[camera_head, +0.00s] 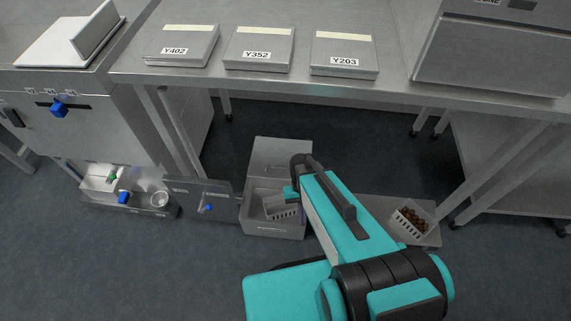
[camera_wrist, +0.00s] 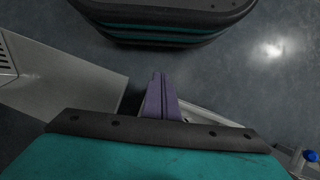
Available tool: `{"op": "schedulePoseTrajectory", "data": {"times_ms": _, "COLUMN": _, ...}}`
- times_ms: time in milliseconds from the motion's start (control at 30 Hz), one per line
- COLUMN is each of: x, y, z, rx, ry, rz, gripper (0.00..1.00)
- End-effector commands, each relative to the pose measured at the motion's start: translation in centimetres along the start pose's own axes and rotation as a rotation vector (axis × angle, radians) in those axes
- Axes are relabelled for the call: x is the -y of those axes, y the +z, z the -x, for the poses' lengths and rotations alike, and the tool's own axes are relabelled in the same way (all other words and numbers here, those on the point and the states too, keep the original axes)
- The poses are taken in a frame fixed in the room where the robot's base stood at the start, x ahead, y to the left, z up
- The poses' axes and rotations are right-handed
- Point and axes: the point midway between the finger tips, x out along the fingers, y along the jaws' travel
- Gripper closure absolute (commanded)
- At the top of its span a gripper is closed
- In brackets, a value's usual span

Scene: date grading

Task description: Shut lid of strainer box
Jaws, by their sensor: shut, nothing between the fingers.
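The strainer box (camera_head: 262,228) is a grey box on the floor under the bench. Its lid (camera_head: 281,156) stands open, upright at the back. A pale slotted strainer (camera_head: 284,210) shows inside the box. My gripper (camera_head: 296,196) is over the right part of the box and partly covered by my arm. In the wrist view my gripper's purple fingers (camera_wrist: 162,97) are together and empty. A grey panel (camera_wrist: 65,85) lies left of them; whether it is the lid or a box wall, I cannot tell. Contact with the box cannot be made out.
A slotted basket of brown dates (camera_head: 410,221) stands on a low platform at right. A grey panel (camera_head: 190,198) with a blue knob is left of the box. Bench legs (camera_head: 172,135) stand behind. Flat boxes (camera_head: 258,48) lie on the bench. Floor in front is clear.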

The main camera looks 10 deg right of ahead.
Motion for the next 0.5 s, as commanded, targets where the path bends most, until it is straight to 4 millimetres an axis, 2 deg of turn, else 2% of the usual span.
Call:
{"op": "schedulePoseTrajectory", "data": {"times_ms": 33, "x": 0.2, "y": -3.0, "z": -0.5, "rx": -0.010, "ry": -0.004, "rz": -0.010, "gripper": 1.00}}
{"op": "schedulePoseTrajectory", "data": {"times_ms": 100, "x": 0.3, "y": -5.6, "z": 0.2, "rx": -0.019, "ry": -0.009, "rz": -0.025, "gripper": 1.00}}
{"op": "schedulePoseTrajectory", "data": {"times_ms": 267, "x": 0.7, "y": -11.2, "z": 2.0, "rx": -0.039, "ry": -0.023, "rz": -0.058, "gripper": 1.00}}
{"op": "schedulePoseTrajectory", "data": {"times_ms": 500, "x": 1.2, "y": -19.0, "z": 5.8, "rx": -0.067, "ry": -0.043, "rz": -0.107, "gripper": 1.00}}
